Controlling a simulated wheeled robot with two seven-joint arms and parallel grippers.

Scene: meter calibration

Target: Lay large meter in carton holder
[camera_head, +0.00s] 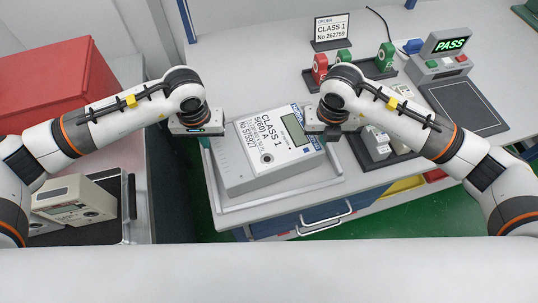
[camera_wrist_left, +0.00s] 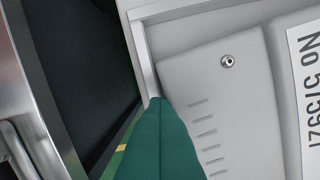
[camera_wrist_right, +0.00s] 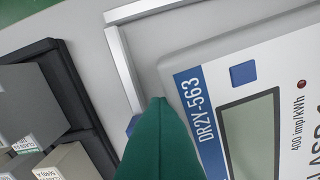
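The large meter (camera_head: 262,172), a pale grey box with a display and the text "CLASS 1", lies face up within a shallow light-rimmed frame on the table. I cannot tell whether it rests on the surface. My left gripper (camera_head: 203,137) is at its left side and my right gripper (camera_head: 322,135) at its right side. In each wrist view the green fingers show as one closed wedge beside the meter, left (camera_wrist_left: 240,110) and right (camera_wrist_right: 225,65). Contact is not clear. No part is clearly recognisable as the carton holder; a black-lined tray (camera_head: 130,200) stands at the lower left.
Smaller beige meters (camera_head: 75,203) stand at the lower left, below a red box (camera_head: 55,80). A black tray of small meters lies partly behind my right arm. A tester showing PASS (camera_head: 446,50), a black pad (camera_head: 465,105) and an order sign (camera_head: 331,30) stand further back.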

